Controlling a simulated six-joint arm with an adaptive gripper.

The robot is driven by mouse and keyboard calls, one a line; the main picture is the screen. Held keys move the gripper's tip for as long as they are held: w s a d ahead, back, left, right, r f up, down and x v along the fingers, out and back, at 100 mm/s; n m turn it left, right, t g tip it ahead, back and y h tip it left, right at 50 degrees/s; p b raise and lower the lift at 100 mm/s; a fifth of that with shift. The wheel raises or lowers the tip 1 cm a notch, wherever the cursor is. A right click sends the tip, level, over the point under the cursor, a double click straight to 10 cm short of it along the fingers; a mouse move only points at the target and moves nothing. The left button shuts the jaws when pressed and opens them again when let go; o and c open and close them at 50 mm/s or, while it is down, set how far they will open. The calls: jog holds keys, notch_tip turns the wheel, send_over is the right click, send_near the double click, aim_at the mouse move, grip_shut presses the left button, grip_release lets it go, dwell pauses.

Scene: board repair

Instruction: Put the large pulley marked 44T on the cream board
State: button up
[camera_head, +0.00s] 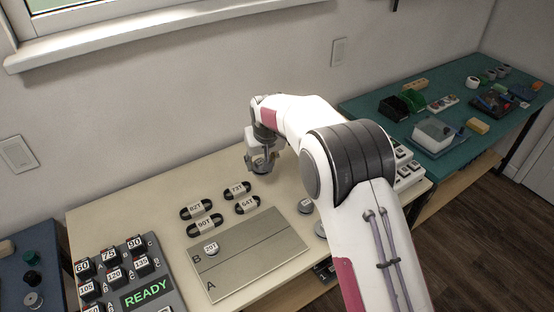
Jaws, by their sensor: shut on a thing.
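The cream board (250,262), a flat beige-grey plate marked A and B, lies on the cream table. A small round pulley (211,248) with a white label sits on its left part, near the B. Another labelled round pulley (305,206) stands off the board's right edge, and a further one (320,230) is partly hidden by my arm. My gripper (262,168) is above the back of the table, behind the belts, shut on a small grey thing. Its shape and marking are too small to read; I cannot make out 44T on any pulley.
Several black labelled belts (205,226) lie behind the board. A grey panel (125,280) with numbered blocks and a READY display is at the front left. White labelled holders (405,172) stand right of my arm. A teal table (370,104) with bins is farther right. Bare table lies left of my gripper.

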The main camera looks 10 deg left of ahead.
jog(key=s+a+n, duration=0.1)
jog(key=s+a, duration=0.5)
jog(key=s, duration=0.6)
send_over(234, 236)
jog(key=a, duration=0.1)
jog(key=shift+s+d+f+m, duration=0.35)
jog(key=shift+d+f+m, duration=0.05)
jog(key=shift+f+m, duration=0.2)
jog(key=shift+s+d+f+m, duration=0.35)
jog(key=shift+f+m, duration=0.15)
jog(key=shift+m, duration=0.1)
jog(key=shift+f, duration=0.2)
jog(key=shift+f, duration=4.3)
jog(key=shift+w+f, duration=0.1)
jog(key=shift+f, duration=0.4)
jog(key=o, duration=1.2)
